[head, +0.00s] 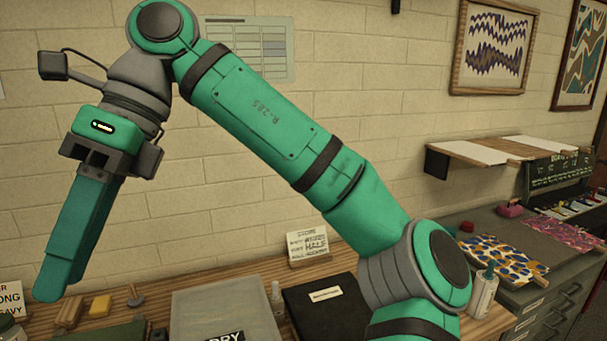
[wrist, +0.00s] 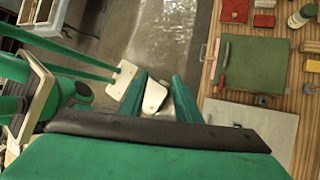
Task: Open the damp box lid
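I cannot pick out the damp box for certain. A flat black, box-like thing (head: 322,308) with a small pale label, too small to read, lies on the wooden bench in the head view, partly behind my arm. My gripper (head: 58,270) hangs at the left, fingers down, apart from the black thing and higher than the bench. In the wrist view my gripper (wrist: 160,78) has its two teal fingers apart, with floor and a pale shape showing between them. I see nothing held.
A grey translucent tray (head: 225,300) lies left of the black thing, a bottle (head: 277,298) between them. A small sign (head: 307,247) stands behind. A white glue-like bottle (head: 483,294) and patterned sheets (head: 503,258) are at right. A green mat (wrist: 246,62) shows in the wrist view.

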